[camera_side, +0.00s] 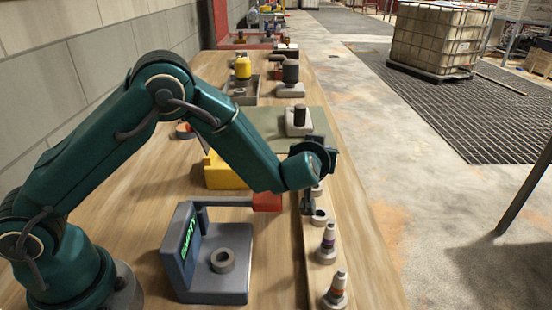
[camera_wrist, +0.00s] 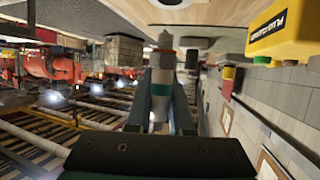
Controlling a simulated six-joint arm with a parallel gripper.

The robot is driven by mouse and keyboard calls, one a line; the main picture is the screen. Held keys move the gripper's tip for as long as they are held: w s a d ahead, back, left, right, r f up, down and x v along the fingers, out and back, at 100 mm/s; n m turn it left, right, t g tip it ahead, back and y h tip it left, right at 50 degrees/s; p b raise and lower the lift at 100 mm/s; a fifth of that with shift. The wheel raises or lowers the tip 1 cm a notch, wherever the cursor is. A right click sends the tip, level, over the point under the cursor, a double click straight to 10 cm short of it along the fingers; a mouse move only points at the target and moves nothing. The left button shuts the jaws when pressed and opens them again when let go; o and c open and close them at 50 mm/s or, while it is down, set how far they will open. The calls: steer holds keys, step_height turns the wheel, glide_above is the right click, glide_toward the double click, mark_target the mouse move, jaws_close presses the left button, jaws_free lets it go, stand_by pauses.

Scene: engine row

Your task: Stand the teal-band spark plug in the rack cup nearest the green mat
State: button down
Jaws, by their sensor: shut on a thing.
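One open cup (camera_side: 320,216) shows just right of the fingers; another cup (camera_side: 317,189) is partly hidden behind my wrist. The green mat (camera_side: 262,122) lies beyond the rack's far end. I cannot tell whether the plug touches a cup.
A purple-band plug (camera_side: 327,243) and a red-band plug (camera_side: 337,288) stand in the nearer cups. A grey device with a green display (camera_side: 187,243) is left of the rack. A yellow box (camera_side: 222,173) and a block with a dark cylinder (camera_side: 299,121) are farther back.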

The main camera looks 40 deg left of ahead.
steer(key=shift+f, duration=1.9)
steer(key=c, duration=0.7)
jaws_free()
steer(key=shift+c, duration=0.2)
